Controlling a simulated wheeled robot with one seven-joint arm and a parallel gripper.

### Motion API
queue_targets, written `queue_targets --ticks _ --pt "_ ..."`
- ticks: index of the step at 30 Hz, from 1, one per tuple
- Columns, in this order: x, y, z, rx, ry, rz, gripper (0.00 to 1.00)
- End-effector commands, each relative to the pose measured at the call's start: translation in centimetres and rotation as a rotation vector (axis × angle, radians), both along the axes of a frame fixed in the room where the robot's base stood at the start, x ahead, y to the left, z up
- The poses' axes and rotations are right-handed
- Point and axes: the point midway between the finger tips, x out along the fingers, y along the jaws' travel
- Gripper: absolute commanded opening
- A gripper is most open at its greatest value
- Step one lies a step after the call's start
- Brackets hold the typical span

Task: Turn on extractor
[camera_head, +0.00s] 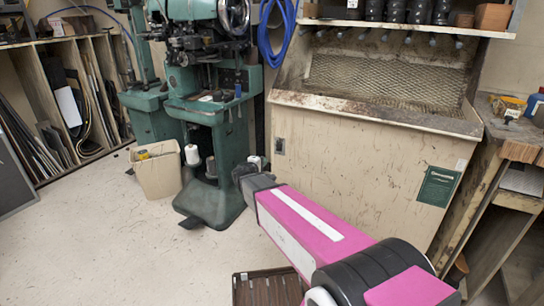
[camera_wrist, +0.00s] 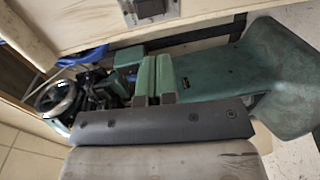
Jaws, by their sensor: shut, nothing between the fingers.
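The extractor is a beige cabinet (camera_head: 350,160) with a mesh-backed hood (camera_head: 375,78) above its worn ledge. A small grey switch box (camera_head: 279,146) sits on the upper left of its front panel. The switch box also shows at the top edge of the wrist view (camera_wrist: 150,9). My gripper (camera_head: 246,172) is at the far end of my pink arm, below and left of the switch box and apart from it. In the wrist view my gripper (camera_wrist: 156,98) is shut and empty, against the green machine behind. The fingertips are hard to make out in the head view.
A green sole-stitching machine (camera_head: 213,110) stands left of the extractor, with a beige bin (camera_head: 157,170) beside it. A blue hose (camera_head: 278,35) hangs between machine and extractor. A wooden bench (camera_head: 505,150) is at right. A brown crate (camera_head: 266,287) lies low in front. Floor at left is clear.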

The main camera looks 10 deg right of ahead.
Motion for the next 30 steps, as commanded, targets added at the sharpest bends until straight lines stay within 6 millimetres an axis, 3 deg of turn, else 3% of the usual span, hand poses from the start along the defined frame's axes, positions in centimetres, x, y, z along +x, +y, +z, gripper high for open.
queue_targets --ticks 21,30 --pt "9.5 -6.8 -1.5 0.000 0.000 -0.002 0.00" --pt "11.0 -8.0 -1.7 0.000 0.000 0.000 0.00"
